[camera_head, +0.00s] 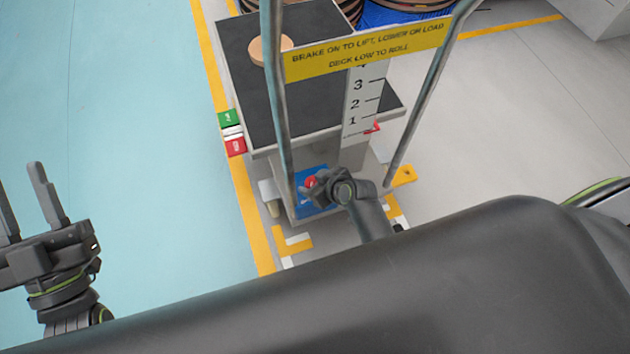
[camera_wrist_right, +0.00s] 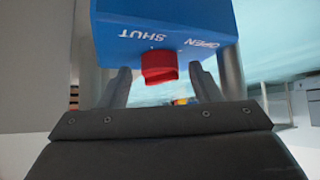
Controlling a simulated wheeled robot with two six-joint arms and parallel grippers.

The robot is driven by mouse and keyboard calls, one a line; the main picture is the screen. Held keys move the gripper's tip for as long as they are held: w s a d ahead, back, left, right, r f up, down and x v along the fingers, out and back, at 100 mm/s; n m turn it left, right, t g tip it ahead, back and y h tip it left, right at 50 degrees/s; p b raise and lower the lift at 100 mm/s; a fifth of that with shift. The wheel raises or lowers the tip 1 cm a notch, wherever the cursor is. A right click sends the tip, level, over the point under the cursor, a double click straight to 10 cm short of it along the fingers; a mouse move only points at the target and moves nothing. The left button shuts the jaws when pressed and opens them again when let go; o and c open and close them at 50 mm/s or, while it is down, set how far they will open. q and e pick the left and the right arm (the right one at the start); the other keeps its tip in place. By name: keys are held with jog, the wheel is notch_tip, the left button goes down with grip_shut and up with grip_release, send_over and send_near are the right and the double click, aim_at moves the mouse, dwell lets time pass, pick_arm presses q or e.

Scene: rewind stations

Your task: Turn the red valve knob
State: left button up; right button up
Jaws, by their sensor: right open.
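The red valve knob (camera_wrist_right: 159,68) sticks out from the lower edge of a blue box (camera_wrist_right: 170,22) marked SHUT and OPEN in the right wrist view. My right gripper (camera_wrist_right: 160,86) is open, with one finger on each side of the knob and a gap on both sides. In the head view the knob (camera_head: 310,182) shows small and red in front of the blue box (camera_head: 312,203), low on the lift cart, with my right gripper (camera_head: 318,188) close to it and partly covering it. My left gripper (camera_head: 25,200) is open and empty at the far left, away from the cart.
The lift cart has a dark deck (camera_head: 330,100), metal handle posts (camera_head: 425,95) and a yellow sign (camera_head: 365,50) above the box. A round tan disc (camera_head: 268,50) lies on the deck. Green (camera_head: 228,118) and red (camera_head: 236,147) blocks sit at its left. Floor is clear on the left.

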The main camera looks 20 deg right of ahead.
jog(key=p+v, duration=0.1)
jog(key=v, duration=0.1)
jog(key=shift+s+d+r, duration=0.1)
jog(key=shift+s+r, duration=0.15)
jog(key=shift+r, duration=0.05)
pick_arm(q)
notch_tip(320, 180, down, 16)
jog(key=a+r+n+g+p, duration=0.1)
jog(key=n+g+p, duration=0.1)
jog(key=g, duration=0.8)
pick_arm(e)
jog(key=v, duration=0.3)
jog(key=shift+s, duration=0.1)
pick_arm(q)
jog(key=s+d+f+g+h+p, duration=0.1)
jog(key=s+d+f+g+p, duration=0.1)
jog(key=s+f+g, duration=0.9)
jog(key=shift+s+d+f+n+h+p, duration=0.35)
jog(key=shift+s+f+p, duration=0.4)
jog(key=shift+f, duration=0.65)
pick_arm(e)
jog(key=v, duration=1.1)
jog(key=shift+s+r, duration=0.15)
jog(key=shift+s, duration=0.05)
pick_arm(q)
jog(key=shift+w, duration=0.15)
pick_arm(e)
jog(key=shift+d, duration=0.1)
